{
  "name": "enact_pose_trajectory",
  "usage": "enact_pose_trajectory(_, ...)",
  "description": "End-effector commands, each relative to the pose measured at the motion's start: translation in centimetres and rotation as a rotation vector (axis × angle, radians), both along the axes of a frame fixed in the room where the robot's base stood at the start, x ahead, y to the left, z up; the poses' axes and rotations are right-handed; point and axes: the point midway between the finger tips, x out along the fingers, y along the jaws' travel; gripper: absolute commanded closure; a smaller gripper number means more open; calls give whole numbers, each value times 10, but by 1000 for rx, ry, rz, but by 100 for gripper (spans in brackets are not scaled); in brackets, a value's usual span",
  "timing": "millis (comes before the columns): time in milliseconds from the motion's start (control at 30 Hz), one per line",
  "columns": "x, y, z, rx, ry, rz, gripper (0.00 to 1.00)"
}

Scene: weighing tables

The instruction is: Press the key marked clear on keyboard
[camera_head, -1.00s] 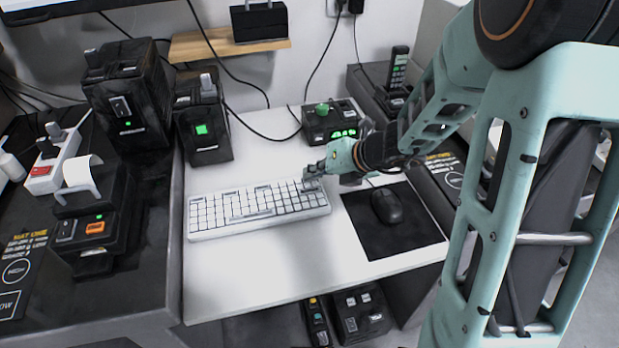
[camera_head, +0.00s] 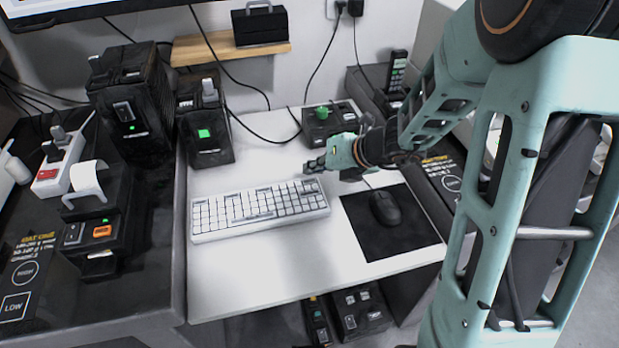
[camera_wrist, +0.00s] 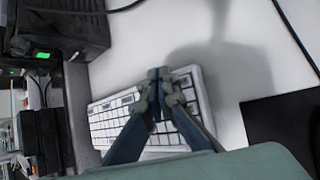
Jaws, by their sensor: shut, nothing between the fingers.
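A white keyboard (camera_head: 258,211) lies on the white desk in the head view, slightly tilted in the picture. It also shows in the wrist view (camera_wrist: 110,118), partly hidden behind my fingers. The marking of the clear key is too small to read. My gripper (camera_head: 308,166) is shut and empty. In the head view it is just behind the keyboard's right end, and it seems to be above the desk. In the wrist view my fingertips (camera_wrist: 158,74) overlap the keyboard's edge; I cannot tell the gap.
A black mouse (camera_head: 385,207) lies on a black mat (camera_head: 375,238) right of the keyboard. A dark box with a green knob (camera_head: 322,112) stands behind my gripper. A black device (camera_head: 205,130) stands behind the keyboard's left end. The desk (camera_head: 260,280) in front is clear.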

Motion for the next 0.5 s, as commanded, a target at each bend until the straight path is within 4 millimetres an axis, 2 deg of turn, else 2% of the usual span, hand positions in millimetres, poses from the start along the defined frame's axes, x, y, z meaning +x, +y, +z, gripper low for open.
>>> enact_pose_trajectory(33, 0, 0, 11, 0, -1, -1, 100)
enact_pose_trajectory(300, 0, 0, 38, 0, -1, -1, 100)
enact_pose_trajectory(500, 0, 0, 43, 0, 0, 0, 100)
